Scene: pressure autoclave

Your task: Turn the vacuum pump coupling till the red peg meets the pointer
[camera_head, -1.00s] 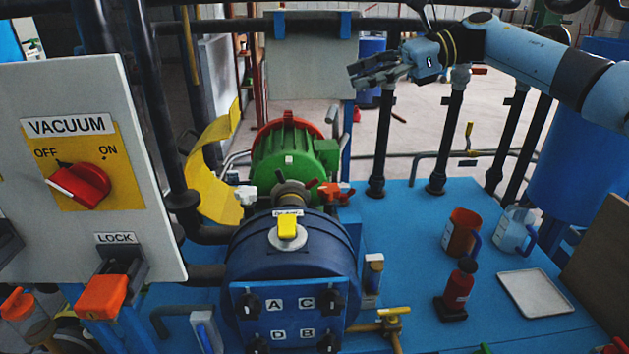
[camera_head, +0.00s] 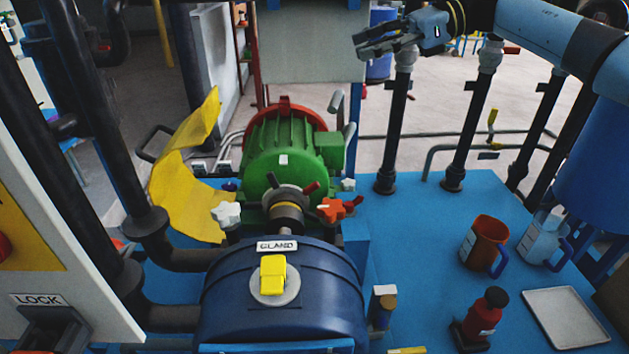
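The pump coupling (camera_head: 283,213) is a dark, round hub on the shaft between the green motor (camera_head: 287,150) and the blue pump housing (camera_head: 283,318). Pegs stick out of it: a red peg (camera_head: 311,187) points up and right, and a dark peg (camera_head: 272,180) points up and left. I cannot make out the pointer for certain. My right gripper (camera_head: 359,46) is at the top, well above and to the right of the coupling, touching nothing. Its fingers look apart and empty. My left gripper is out of view.
The yellow guard (camera_head: 182,185) stands left of the coupling. A white star knob (camera_head: 227,213) and a red star knob (camera_head: 331,209) flank it. A red jug (camera_head: 483,242), a red bottle (camera_head: 487,315) and a white tray (camera_head: 566,318) stand at right.

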